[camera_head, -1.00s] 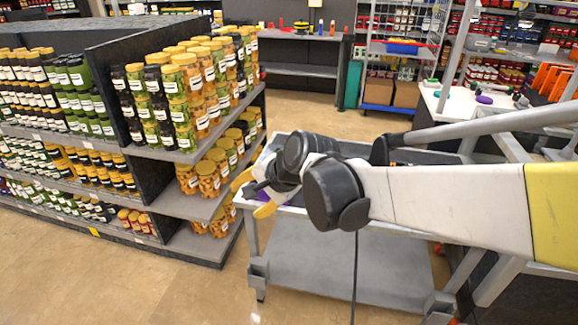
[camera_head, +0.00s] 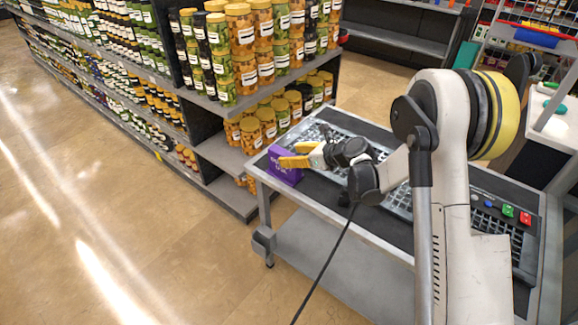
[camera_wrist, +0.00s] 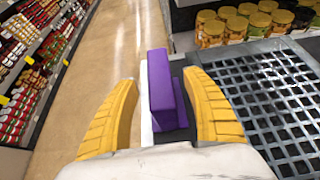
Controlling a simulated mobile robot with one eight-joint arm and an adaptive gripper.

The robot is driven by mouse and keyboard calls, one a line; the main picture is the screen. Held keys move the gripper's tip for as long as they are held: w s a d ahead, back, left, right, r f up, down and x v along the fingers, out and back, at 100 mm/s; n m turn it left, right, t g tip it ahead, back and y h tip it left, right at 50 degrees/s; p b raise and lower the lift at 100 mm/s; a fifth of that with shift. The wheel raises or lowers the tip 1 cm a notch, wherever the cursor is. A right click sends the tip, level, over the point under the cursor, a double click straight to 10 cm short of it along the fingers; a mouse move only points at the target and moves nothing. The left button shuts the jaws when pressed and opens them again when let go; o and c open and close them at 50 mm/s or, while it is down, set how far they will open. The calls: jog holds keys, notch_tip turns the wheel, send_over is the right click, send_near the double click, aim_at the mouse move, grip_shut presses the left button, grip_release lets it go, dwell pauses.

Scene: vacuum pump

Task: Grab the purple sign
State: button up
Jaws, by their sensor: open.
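The purple sign (camera_head: 284,167) is a small block with faint lettering. It stands upright at the left corner of the grey cart (camera_head: 322,205). In the wrist view the purple sign (camera_wrist: 164,90) lies between the two yellow fingers, near the cart's edge, with visible space on both sides. My gripper (camera_head: 296,155) is open and reaches over the sign from the right in the head view. In the wrist view my gripper (camera_wrist: 165,100) holds nothing. In the head view the fingers cover part of the sign's upper right.
A shelf with several jars (camera_head: 258,125) stands close behind the cart. A metal grid panel (camera_wrist: 270,95) lies on the cart top beside the sign. Small coloured items (camera_head: 508,211) sit at the cart's right end. The floor (camera_head: 110,215) to the left is clear.

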aim_at(276, 156)
jog(key=b+x, duration=0.3)
jog(key=x, duration=0.5)
jog(key=shift+s+f, duration=0.1)
jog(key=shift+f, duration=0.05)
jog(key=shift+d, duration=0.1)
jog(key=shift+c, duration=0.8)
grip_shut()
